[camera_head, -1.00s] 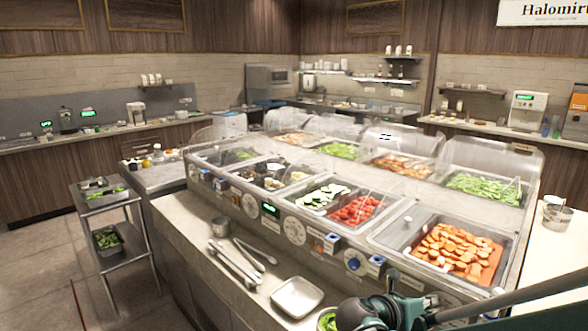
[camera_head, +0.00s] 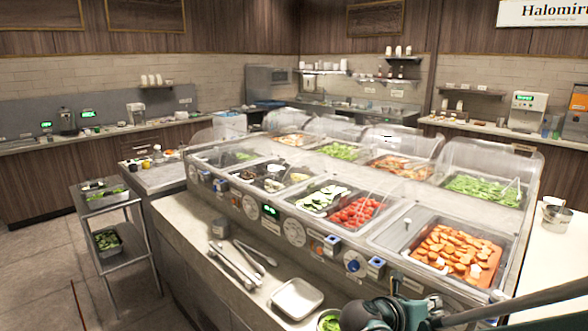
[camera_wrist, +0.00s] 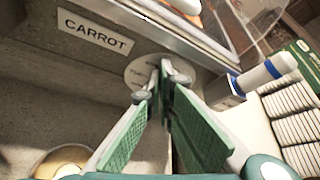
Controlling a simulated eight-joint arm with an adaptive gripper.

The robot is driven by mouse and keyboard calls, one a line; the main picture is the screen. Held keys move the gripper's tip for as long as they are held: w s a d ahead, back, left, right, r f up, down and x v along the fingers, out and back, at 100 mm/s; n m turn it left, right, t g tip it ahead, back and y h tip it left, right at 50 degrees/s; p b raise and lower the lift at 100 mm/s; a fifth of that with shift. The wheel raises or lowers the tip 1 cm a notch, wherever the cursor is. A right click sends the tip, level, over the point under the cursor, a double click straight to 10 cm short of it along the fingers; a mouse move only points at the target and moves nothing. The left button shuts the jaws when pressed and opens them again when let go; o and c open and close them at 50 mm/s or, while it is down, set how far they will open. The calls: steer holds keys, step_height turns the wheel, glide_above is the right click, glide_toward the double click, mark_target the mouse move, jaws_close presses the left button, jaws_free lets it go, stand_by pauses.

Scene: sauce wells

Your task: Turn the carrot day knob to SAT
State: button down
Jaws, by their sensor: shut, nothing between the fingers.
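In the wrist view a plate reading CARROT (camera_wrist: 95,33) is on the metal counter front. Below and right of it is a round pale day dial (camera_wrist: 137,73) with small lettering, of which only part of TU can be made out. My gripper (camera_wrist: 166,74) is shut and empty, its tips in front of the dial. The tips hide the dial's middle, so I cannot see the knob's pointer or tell whether they touch it. In the head view the carrot pan (camera_head: 404,224) is at the right, and my arm covers the front below it.
A blue-and-white cylinder (camera_wrist: 266,73) sticks out just right of the dial. Further right is a stack of white items in a green box (camera_wrist: 290,110). A round bowl (camera_wrist: 62,162) is at the lower left. In the head view a white tray (camera_head: 297,299) and tongs lie on the ledge.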

steer(key=shift+s+d+r, duration=0.2)
steer(key=shift+s+d, duration=0.2)
steer(key=shift+s, duration=0.05)
stand_by(0.7)
steer(key=shift+r+p, duration=0.2)
steer(key=shift+p, duration=0.2)
steer(key=shift+r, duration=0.2)
steer(key=shift+a, duration=0.15)
steer(key=shift+s+a+p, duration=0.4)
steer(key=shift+s+a, duration=1.6)
steer(key=shift+s, duration=0.05)
steer(key=shift+w+a+f+b, duration=0.25)
steer(key=shift+a+f+b, duration=0.2)
steer(key=shift+a, duration=0.15)
steer(key=shift+w+a+f+b, duration=0.2)
steer(key=shift+a+f+b, duration=0.25)
steer(key=shift+a, duration=0.1)
